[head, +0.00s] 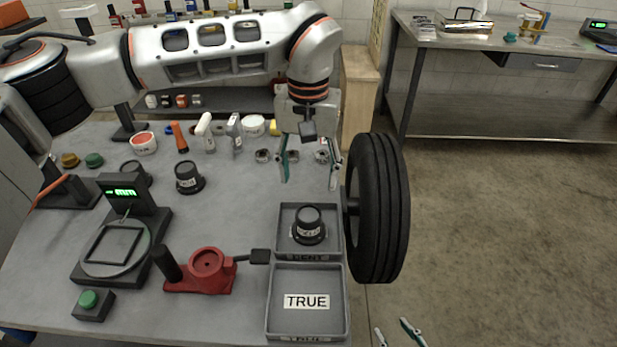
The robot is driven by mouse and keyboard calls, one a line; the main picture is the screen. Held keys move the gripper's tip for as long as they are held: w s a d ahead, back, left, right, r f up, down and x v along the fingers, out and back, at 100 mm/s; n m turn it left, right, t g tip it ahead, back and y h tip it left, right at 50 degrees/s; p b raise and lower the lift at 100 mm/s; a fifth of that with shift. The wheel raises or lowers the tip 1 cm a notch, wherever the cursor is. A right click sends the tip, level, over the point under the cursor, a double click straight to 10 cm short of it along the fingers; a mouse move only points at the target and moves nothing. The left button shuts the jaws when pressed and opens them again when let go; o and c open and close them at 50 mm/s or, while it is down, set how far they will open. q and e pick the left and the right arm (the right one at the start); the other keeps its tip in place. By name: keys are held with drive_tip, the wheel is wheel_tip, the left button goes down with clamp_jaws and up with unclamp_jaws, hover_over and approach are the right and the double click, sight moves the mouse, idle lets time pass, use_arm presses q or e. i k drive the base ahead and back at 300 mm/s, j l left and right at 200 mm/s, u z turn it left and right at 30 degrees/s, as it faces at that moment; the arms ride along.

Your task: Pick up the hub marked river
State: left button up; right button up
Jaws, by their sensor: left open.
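One black hub (308,222) with a white label stands upright in the rear tray (333,247); its lettering is too small to read surely. Another labelled black hub (188,176) stands on the table at the left middle. A third dark hub (135,172) is behind the scale's display, partly hidden. I cannot tell which one is marked river. My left gripper (310,184) is open, pointing down, with empty space between its fingers, and appears behind and above the hub in the tray. My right gripper (392,326) shows only its fingertips at the bottom edge, apart and empty.
A front tray (341,305) carries a TRUE card. A tyre (379,208) stands at the table's right edge. A scale (118,252), a red fixture (200,280) and a green button (89,299) are left. Small metal parts (263,156) and bottles line the back.

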sight(191, 183)
drive_tip(key=k, duration=1)
